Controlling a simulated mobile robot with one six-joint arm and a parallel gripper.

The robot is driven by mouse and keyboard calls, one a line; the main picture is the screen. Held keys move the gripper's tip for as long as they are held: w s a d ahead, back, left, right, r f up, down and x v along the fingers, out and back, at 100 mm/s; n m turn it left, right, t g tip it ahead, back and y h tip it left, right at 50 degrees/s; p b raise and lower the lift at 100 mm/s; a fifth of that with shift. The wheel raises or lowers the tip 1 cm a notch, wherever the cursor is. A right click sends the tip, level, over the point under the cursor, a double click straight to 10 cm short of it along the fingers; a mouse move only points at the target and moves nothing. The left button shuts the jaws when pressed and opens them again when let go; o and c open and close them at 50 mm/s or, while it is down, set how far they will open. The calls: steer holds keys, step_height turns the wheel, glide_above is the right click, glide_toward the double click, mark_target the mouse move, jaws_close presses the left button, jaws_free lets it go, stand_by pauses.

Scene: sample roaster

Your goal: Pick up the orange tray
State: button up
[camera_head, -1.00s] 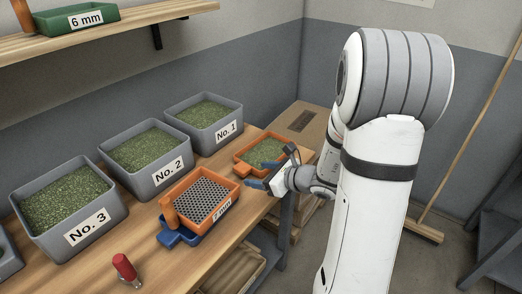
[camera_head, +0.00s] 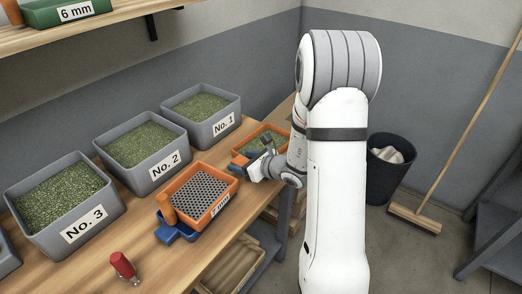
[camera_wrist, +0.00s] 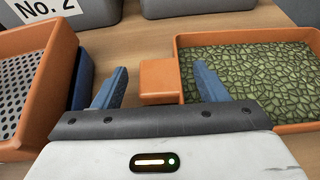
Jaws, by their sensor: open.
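The orange tray (camera_head: 246,138) holds green beans and rests on the wooden bench at its right end, partly behind my gripper in the head view. In the wrist view the tray (camera_wrist: 245,36) lies at the right, with its short orange block handle (camera_wrist: 158,78) pointing left. My gripper (camera_head: 253,155) is open and empty, low beside the tray. In the wrist view its two blue fingers (camera_wrist: 160,88) are spread, with the handle showing between them, closer to the right finger. The right finger overlaps the tray's left edge in the picture; I cannot tell whether they touch.
An orange sieve (camera_head: 230,188) sits on a blue tray (camera_head: 167,233) left of my gripper. Grey bins No. 1 (camera_head: 222,128), No. 2 (camera_head: 165,162) and No. 3 (camera_head: 78,232) stand behind. A red-handled tool (camera_head: 122,264) is at the front. A dark waste bin (camera_head: 388,175) is on the floor.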

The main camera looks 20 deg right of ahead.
steer(key=c, duration=1.2)
